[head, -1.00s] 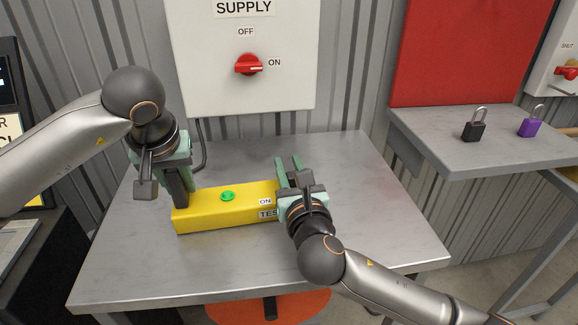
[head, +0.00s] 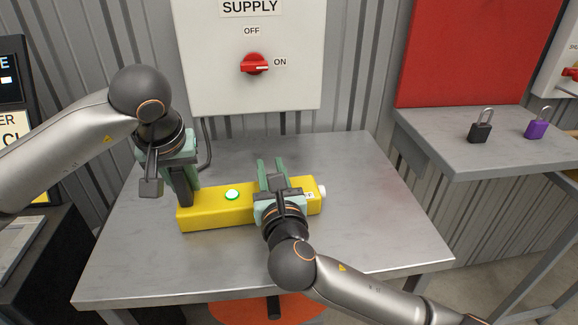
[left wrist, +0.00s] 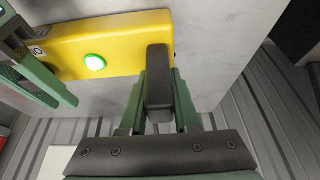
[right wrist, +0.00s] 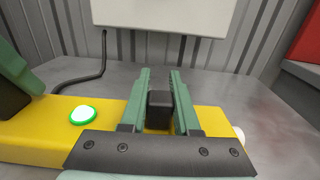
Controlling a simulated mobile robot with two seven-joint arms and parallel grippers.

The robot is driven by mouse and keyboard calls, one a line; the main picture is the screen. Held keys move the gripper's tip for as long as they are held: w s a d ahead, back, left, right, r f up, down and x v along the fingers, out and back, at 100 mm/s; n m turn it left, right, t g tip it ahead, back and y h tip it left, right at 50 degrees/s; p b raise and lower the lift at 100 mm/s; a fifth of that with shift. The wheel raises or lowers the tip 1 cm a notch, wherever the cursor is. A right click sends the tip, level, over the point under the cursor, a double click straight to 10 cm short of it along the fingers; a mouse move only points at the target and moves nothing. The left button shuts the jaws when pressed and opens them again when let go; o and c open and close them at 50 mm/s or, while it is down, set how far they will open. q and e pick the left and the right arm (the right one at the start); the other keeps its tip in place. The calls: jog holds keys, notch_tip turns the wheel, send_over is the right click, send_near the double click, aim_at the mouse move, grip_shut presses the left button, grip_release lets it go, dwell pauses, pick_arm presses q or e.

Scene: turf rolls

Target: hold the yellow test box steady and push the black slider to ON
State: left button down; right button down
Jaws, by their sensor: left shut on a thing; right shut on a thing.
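The yellow test box (head: 215,213) lies on the grey metal table, with a round green button on top that glows with a bright ring (head: 232,194). My left gripper (head: 183,190) is shut on a black upright handle (left wrist: 159,85) at the box's left end. My right gripper (head: 272,175) is shut on the black slider (right wrist: 159,107) on top of the box, right of the button. My right gripper hides the ON label in the head view. A label (head: 309,196), partly hidden and ending in F, shows right of my right gripper.
The grey table (head: 370,220) is clear around the box. A white supply panel (head: 215,85) with a red knob (head: 255,64) is on the wall behind. A side bench (head: 440,160) at the right holds a black padlock (head: 480,130) and a purple padlock (head: 537,125).

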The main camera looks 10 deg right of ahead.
pick_arm(q)
jog(key=shift+s+d+f, duration=0.15)
jog(key=shift+f, duration=0.15)
pick_arm(e)
jog(key=shift+s+a, duration=0.1)
jog(key=shift+a, duration=0.5)
jog(key=c, duration=0.6)
grip_release()
jog(key=shift+c, duration=0.2)
jog(key=s, duration=1.2)
jog(key=shift+d, duration=0.4)
